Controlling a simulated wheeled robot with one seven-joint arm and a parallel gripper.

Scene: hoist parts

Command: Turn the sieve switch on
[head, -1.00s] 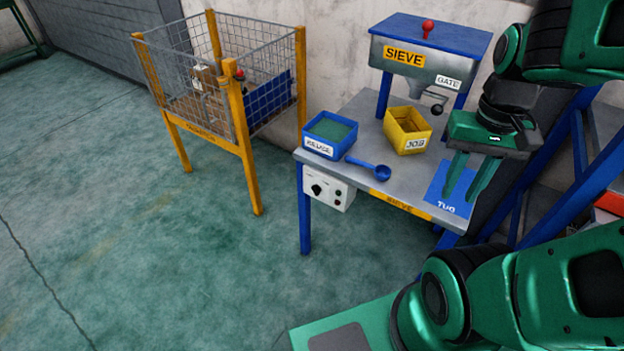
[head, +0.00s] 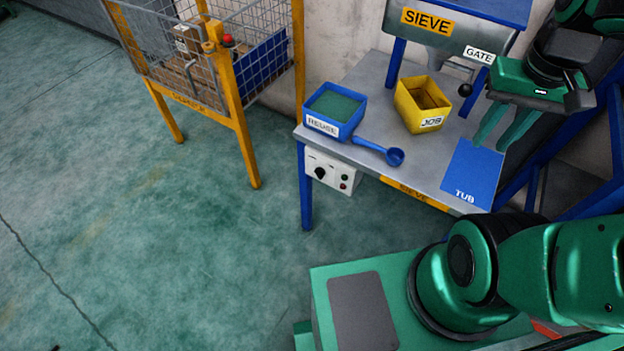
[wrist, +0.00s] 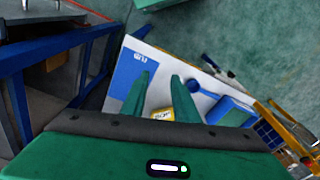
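The sieve switch is a black rotary knob (head: 320,172) on a white control box (head: 330,171) under the table's front left edge. Two small buttons sit to the right of the knob, one red. The sieve (head: 440,30) stands at the back of the grey table, with a black ball-ended gate lever (head: 465,89). My gripper (head: 494,145) is above the right end of the table, near the blue TUB mat, well away from the control box. Its fingers (wrist: 160,85) are apart with nothing between them in the wrist view. The knob is not clearly visible in the wrist view.
A blue REUSE bin (head: 335,111), a yellow JOB bin (head: 422,104) and a blue scoop (head: 394,156) stand on the table. The TUB mat (head: 472,175) is bare. A yellow-framed mesh cage (head: 240,130) stands left. The floor before the control box is clear.

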